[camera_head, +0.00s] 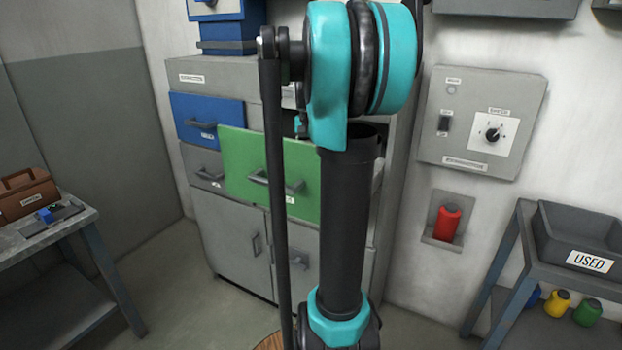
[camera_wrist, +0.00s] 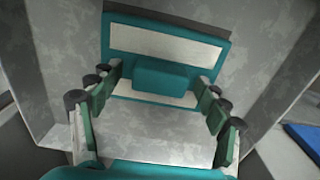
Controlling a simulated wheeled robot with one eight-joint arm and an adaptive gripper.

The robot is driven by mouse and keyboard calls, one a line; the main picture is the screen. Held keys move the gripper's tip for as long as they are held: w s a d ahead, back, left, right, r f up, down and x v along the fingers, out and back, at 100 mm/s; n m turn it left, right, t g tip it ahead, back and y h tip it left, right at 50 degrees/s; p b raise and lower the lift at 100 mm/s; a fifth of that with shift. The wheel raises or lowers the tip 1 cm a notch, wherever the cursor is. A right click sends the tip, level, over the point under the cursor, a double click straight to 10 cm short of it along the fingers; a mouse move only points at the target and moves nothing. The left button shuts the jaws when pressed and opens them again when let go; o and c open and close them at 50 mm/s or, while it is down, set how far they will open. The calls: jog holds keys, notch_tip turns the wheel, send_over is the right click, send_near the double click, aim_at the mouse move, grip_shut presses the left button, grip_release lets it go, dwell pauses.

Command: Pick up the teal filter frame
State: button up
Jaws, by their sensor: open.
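The teal filter frame (camera_wrist: 165,77) shows in the wrist view, with pale panels and a raised teal block at its middle. It lies against a grey, mottled surface. My gripper (camera_wrist: 160,80) is open, with one finger to the left of the block and one to the right. Gaps show between the fingers and the block, so I hold nothing. How far the fingertips are from the frame in depth is hard to tell. In the head view I cannot make out the frame or my gripper; my arm fills the middle.
In the head view, a grey cabinet (camera_head: 228,225) has a green drawer (camera_head: 245,165) pulled out and a blue drawer (camera_head: 205,118). A bench (camera_head: 85,222) with a brown toolbox (camera_head: 25,195) stands left.

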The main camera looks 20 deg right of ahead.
jog(key=shift+c, duration=0.3)
jog(key=c, duration=1.4)
jog(key=shift+c, duration=0.2)
jog(key=shift+r, duration=0.1)
